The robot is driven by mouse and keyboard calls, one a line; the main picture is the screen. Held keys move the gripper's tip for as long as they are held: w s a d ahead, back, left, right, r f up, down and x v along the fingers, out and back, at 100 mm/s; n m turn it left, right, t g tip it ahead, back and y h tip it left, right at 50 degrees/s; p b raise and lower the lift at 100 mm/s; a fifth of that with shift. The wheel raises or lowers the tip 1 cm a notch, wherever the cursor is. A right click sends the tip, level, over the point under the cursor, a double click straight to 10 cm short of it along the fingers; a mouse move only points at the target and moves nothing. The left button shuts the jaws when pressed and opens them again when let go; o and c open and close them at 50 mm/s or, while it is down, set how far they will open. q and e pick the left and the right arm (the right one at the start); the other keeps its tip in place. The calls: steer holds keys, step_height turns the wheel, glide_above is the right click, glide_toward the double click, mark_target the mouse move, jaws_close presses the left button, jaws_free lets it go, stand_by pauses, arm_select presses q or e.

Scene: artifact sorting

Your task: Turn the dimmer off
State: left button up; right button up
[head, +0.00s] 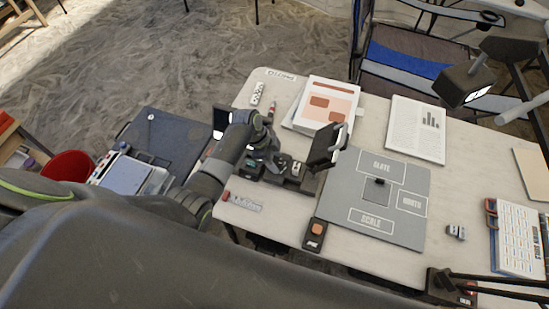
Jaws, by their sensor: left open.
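A small black box with an orange round top (316,232) lies at the table's front edge, left of the grey mat's lower corner. It may be the dimmer, but its marking is too small to read and I cannot tell its setting. A desk lamp head (465,86) at the right shows a bright white panel. My left gripper (272,163) is open above the table's left part, close to a dark tray of small items (290,175). It is up and left of the orange-topped box, apart from it. My right gripper is out of view.
A grey mat (340,195) marked SLATE, NORTH and SCALE carries a small black block (379,182). A tilted black panel (326,146) stands beside my left gripper. Papers (417,128) lie behind. A chair (400,65) stands beyond the table.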

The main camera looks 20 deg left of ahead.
arm_select(q)
steer(key=shift+c, duration=0.4)
steer(key=c, duration=0.9)
